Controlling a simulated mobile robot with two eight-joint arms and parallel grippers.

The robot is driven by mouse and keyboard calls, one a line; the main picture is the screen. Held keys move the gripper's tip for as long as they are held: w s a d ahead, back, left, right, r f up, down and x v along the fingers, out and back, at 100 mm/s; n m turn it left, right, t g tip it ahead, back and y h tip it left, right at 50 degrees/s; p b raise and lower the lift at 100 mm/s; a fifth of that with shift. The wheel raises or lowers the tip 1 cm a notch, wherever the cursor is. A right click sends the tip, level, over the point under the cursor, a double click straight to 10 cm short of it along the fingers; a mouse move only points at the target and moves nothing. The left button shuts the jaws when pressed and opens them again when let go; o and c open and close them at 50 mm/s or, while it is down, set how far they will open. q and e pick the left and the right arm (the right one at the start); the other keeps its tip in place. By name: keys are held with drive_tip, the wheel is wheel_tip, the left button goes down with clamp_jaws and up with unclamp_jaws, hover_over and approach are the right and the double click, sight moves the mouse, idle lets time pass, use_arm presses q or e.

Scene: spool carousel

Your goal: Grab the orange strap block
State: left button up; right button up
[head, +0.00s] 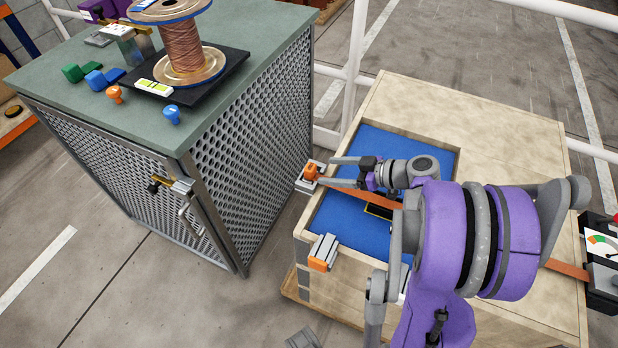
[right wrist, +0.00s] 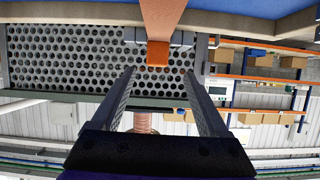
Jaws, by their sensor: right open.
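The orange strap block (head: 311,172) sits in a pale grey bracket (head: 308,184) at the left rim of the wooden crate. An orange strap (head: 372,198) runs from it across the crate, partly hidden under my right arm. My right gripper (head: 325,172) is open, its two fingers pointing left at the block, the tips close to it. In the right wrist view the orange block (right wrist: 158,53) shows between and just beyond the spread fingertips (right wrist: 160,72), with the strap (right wrist: 163,15) coming from the top. I cannot tell whether a finger touches it. My left gripper is not in view.
The wooden crate (head: 508,130) has a blue recess (head: 340,222). A second bracket with an orange end (head: 321,255) is on its near rim. A perforated cabinet (head: 252,125) stands close on the left, carrying a copper spool (head: 182,45). A gauge box (head: 602,262) is at right.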

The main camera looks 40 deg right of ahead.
sight(306, 167)
drive_tip(key=x, duration=0.4)
drive_tip(key=shift+w+d+b, duration=0.1)
drive_tip(key=shift+w+b, duration=0.1)
drive_tip(key=shift+b, duration=0.1)
drive_tip(key=shift+b+x, duration=0.4)
drive_tip(key=shift+x, duration=2.7)
drive_tip(key=shift+r+t, duration=0.15)
drive_tip(key=shift+t, duration=0.15)
clamp_jaws()
